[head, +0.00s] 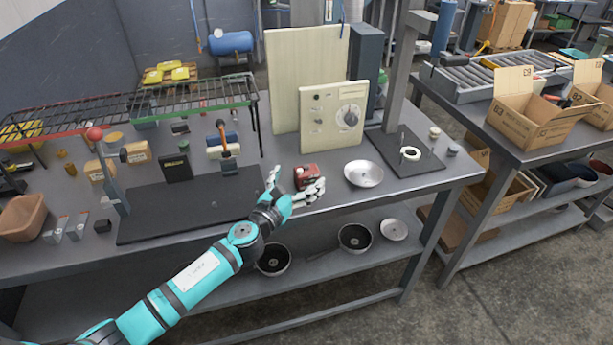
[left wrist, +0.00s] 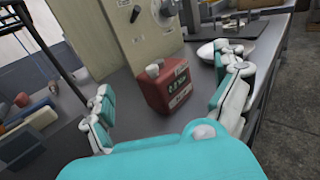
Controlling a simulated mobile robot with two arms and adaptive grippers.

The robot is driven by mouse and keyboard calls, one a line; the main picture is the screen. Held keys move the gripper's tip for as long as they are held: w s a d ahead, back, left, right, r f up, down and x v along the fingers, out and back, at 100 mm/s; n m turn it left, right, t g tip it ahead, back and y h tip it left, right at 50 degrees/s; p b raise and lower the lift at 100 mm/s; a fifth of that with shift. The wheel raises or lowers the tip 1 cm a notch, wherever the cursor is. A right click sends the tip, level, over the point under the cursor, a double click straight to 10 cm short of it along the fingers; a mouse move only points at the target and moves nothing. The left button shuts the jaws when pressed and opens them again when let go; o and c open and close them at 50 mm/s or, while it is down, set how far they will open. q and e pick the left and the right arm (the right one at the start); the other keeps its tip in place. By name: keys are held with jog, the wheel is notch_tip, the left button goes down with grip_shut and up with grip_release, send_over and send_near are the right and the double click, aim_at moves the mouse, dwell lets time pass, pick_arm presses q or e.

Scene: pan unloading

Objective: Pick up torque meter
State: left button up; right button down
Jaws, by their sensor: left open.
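The torque meter (head: 306,173) is a small red box with a green digital display on the workbench. In the left wrist view the torque meter (left wrist: 168,87) stands upright between my open fingers, with a gap on both sides. My left gripper (head: 296,188) is open at the bench's front edge, its fingers on either side of the meter. It also shows in the left wrist view (left wrist: 165,110), with its white and teal fingers spread. The meter's lower part is partly hidden by the gripper in the head view. My right gripper is not in view.
A beige panel with a dial (head: 334,117) stands behind the meter. A metal bowl (head: 364,173) sits close to its right. A black mat (head: 170,212) with upright tools lies to the left. Pans (head: 355,238) stand on the lower shelf.

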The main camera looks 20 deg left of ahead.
aim_at(306, 169)
pick_arm(q)
jog(key=w, duration=0.2)
jog(key=w+d, duration=0.1)
jog(key=w, duration=0.1)
jog(key=shift+w+r, duration=0.15)
jog(key=shift+w, duration=0.35)
jog(key=c, duration=0.8)
jog(key=shift+r, duration=0.1)
jog(key=c, duration=0.7)
jog(key=shift+o, duration=0.2)
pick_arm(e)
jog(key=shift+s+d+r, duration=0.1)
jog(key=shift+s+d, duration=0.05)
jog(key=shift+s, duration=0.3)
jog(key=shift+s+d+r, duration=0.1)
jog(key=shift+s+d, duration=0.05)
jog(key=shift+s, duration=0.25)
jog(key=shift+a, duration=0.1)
